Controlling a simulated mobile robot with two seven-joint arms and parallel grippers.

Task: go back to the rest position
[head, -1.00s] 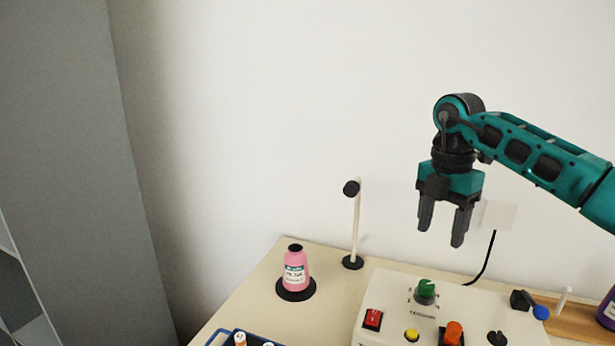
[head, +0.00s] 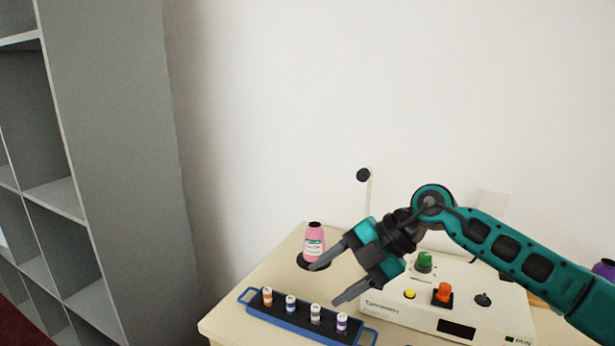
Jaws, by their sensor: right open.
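My right gripper (head: 340,283) is open and empty. Its arm comes in from the right, and its two dark fingers point left and down over the counter (head: 283,262). In the picture the fingers lie between the pink thread cone (head: 314,240) and the blue tray (head: 262,314). The upper fingertip overlaps the foot of the pink cone in the picture; I cannot tell whether they touch. The cone stands upright on a black disc. My left gripper is not in view.
The tray holds several small spools (head: 291,303) in a row. Behind my gripper is a cream control box (head: 400,315) with a green knob (head: 424,262), a yellow button and an orange knob (head: 443,292). A thin post partly shows behind. Grey shelving (head: 125,170) stands at left.

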